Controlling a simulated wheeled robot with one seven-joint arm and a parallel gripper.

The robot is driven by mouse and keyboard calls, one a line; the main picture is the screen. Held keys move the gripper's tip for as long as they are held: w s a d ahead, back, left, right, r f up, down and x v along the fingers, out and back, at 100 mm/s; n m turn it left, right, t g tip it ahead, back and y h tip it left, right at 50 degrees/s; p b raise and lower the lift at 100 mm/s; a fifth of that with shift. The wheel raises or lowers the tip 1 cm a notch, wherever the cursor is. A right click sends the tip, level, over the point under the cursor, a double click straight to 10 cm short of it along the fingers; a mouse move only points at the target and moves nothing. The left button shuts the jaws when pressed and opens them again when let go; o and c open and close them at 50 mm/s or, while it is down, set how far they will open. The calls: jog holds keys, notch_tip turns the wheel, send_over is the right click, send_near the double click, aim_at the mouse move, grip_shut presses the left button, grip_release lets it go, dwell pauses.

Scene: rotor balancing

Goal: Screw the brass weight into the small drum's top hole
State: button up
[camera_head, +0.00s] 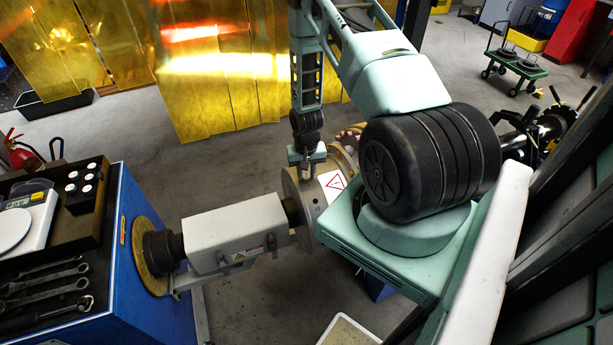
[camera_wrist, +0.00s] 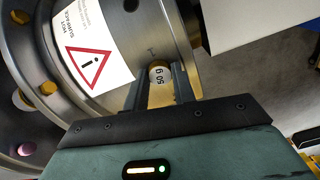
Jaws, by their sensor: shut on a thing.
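My gripper (camera_head: 306,172) points down at the top of a grey metal drum (camera_head: 316,203) on the machine's shaft. In the wrist view, its two fingers (camera_wrist: 161,88) are shut on a small round weight (camera_wrist: 159,73) marked "50 g", with a pale face and a brassy rim. The weight is at the drum's curved surface (camera_wrist: 135,38), close to an engraved mark. I cannot tell how deep it sits, and any hole under it is hidden. The drum carries a white label with a red warning triangle (camera_wrist: 87,65).
A larger flange (camera_wrist: 30,75) with brass-coloured and pink spots stands beside the drum. A pale box-shaped housing (camera_head: 237,234) is on the drum's left. A blue cabinet (camera_head: 150,290) carries a scale (camera_head: 22,222), a block of white-topped pieces (camera_head: 85,186) and wrenches (camera_head: 45,285).

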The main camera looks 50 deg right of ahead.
aim_at(306, 176)
jog(key=o, duration=1)
jog(key=shift+m, duration=0.4)
jog(key=shift+o, duration=0.2)
jog(key=shift+w+a, duration=0.1)
jog(key=shift+w, duration=0.05)
jog(key=shift+c, duration=0.8)
jog(key=shift+r, duration=0.1)
jog(key=shift+r+p, duration=1.9)
jog(key=shift+r, duration=1.05)
